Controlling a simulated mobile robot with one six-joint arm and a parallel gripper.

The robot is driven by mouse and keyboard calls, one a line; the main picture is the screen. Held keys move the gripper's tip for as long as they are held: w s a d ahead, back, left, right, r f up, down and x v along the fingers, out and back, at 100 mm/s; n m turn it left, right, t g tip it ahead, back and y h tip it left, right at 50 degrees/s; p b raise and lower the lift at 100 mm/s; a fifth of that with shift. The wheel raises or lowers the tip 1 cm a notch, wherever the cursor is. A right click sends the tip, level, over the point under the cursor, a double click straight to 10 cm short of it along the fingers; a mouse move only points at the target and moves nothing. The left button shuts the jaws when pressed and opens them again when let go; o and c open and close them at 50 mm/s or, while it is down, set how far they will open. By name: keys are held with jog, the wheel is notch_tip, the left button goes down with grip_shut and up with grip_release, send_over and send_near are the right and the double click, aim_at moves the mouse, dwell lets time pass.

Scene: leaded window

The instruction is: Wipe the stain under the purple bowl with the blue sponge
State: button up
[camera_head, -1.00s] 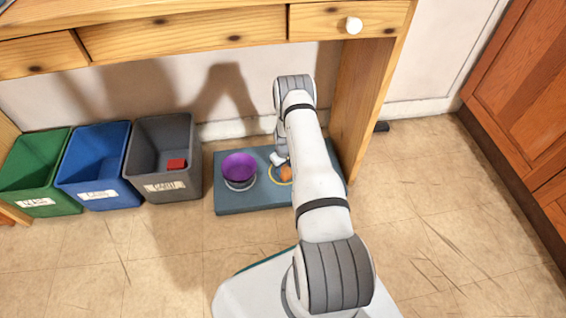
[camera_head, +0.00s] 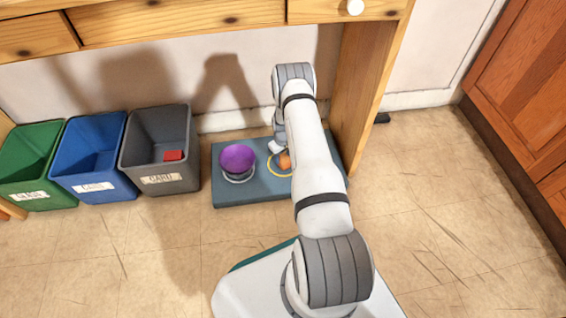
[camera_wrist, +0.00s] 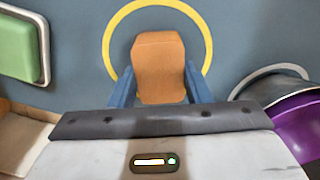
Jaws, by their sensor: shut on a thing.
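The purple bowl (camera_head: 238,158) sits on a pale ring on the blue-grey mat (camera_head: 262,190) under the desk. Its rim also shows at the right of the wrist view (camera_wrist: 300,125). No stain shows; the surface under the bowl is hidden. My gripper (camera_wrist: 160,85) has blue fingers, shut on an orange block (camera_wrist: 158,65), over or near a yellow ring (camera_wrist: 108,50) on the mat, to the right of the bowl in the head view. I see no blue sponge. A green block (camera_wrist: 18,45) lies in a grey-rimmed holder at the upper left of the wrist view.
Green (camera_head: 30,165), blue (camera_head: 95,160) and grey (camera_head: 160,150) bins stand to the left of the mat; a red block (camera_head: 173,155) is in the grey one. The desk top and its right leg (camera_head: 365,90) enclose the mat.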

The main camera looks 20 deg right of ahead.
jog(key=shift+w+d+f+b, duration=0.1)
jog(key=shift+w+d+b, duration=0.05)
jog(key=shift+w+b, duration=0.45)
jog(key=shift+w+d+f+b, duration=0.1)
jog(key=shift+w+b, duration=0.35)
jog(key=shift+b, duration=0.1)
jog(key=shift+w+d+r, duration=0.15)
jog(key=shift+w, duration=0.3)
jog(key=shift+w+d+r, duration=0.1)
jog(key=shift+w+d, duration=0.05)
jog(key=shift+w, duration=0.3)
jog(key=shift+s+d+f, duration=0.1)
jog(key=shift+d, duration=0.1)
jog(key=shift+s+a+p, duration=0.25)
jog(key=shift+s+p, duration=0.5)
jog(key=shift+s, duration=0.2)
jog(key=shift+s+a+f+p, duration=0.15)
jog(key=shift+s+p, duration=0.1)
jog(key=shift+s, duration=0.3)
jog(key=shift+s+a+f+p, duration=0.1)
jog(key=shift+s+a+p, duration=0.1)
jog(key=shift+s, duration=0.35)
jog(key=shift+s+a+r+p, duration=0.1)
jog(key=shift+s+a+p, duration=0.1)
jog(key=shift+s+p, duration=0.55)
jog(key=shift+s+a, duration=0.15)
jog(key=shift+s, duration=0.45)
jog(key=shift+s+a, duration=0.15)
jog(key=shift+s, duration=0.4)
